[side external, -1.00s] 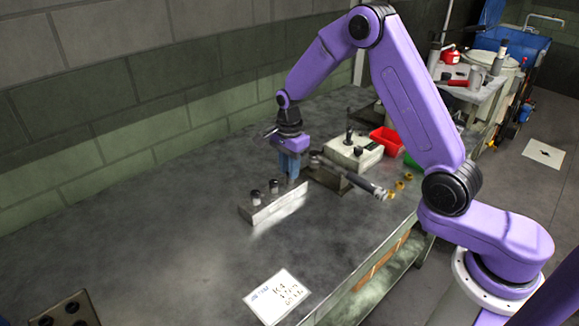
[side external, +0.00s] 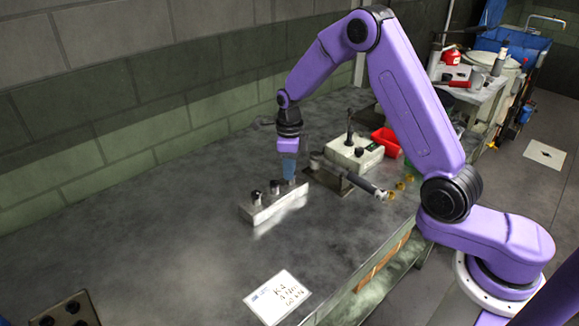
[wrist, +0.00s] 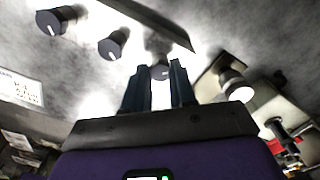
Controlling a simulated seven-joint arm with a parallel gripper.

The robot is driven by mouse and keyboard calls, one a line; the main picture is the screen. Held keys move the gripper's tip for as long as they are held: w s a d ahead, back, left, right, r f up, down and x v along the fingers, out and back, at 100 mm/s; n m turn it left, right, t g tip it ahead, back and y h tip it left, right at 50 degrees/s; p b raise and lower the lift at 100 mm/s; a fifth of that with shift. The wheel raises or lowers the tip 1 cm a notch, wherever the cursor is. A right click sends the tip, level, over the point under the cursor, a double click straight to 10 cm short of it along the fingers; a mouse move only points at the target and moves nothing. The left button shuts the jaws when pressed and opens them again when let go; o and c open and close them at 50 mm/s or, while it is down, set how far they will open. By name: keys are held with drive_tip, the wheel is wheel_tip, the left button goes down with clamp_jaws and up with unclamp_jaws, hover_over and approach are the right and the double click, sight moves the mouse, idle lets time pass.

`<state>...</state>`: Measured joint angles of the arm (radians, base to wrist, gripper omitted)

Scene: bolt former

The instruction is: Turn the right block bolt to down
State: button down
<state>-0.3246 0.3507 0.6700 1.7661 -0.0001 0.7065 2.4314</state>
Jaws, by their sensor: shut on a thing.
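A light metal block (side external: 275,210) on the grey bench carries a row of dark-capped bolts. The left bolt (side external: 256,197) and middle bolt (side external: 274,187) stand free. My gripper (side external: 289,178) points down over the right end of the block. In the wrist view, the right block bolt (wrist: 160,71) is between the fingers of my gripper (wrist: 160,78), which is shut on it. Its cap has a short white mark, roughly level in the picture. The left bolt (wrist: 57,20) and middle bolt (wrist: 112,45) also show white marks. The fingers partly hide the right bolt.
Close on the right are a metal bar on a bracket (side external: 350,182) and a white box (side external: 352,153) with dark knobs. A red bin (side external: 387,140) is behind. A paper label (side external: 277,297) lies in front. The bench left of the block is clear.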

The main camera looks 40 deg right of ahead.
drive_tip(key=m, duration=0.6)
drive_tip(key=shift+w+d+r+m, duration=0.1)
drive_tip(key=shift+w+r+m, duration=0.1)
drive_tip(key=shift+m, duration=0.2)
idle(0.4)
drive_tip(key=c, duration=0.9)
unclamp_jaws()
drive_tip(key=shift+s+f, duration=0.1)
wheel_tip(320, 180, up, 17)
drive_tip(key=shift+r, duration=0.2)
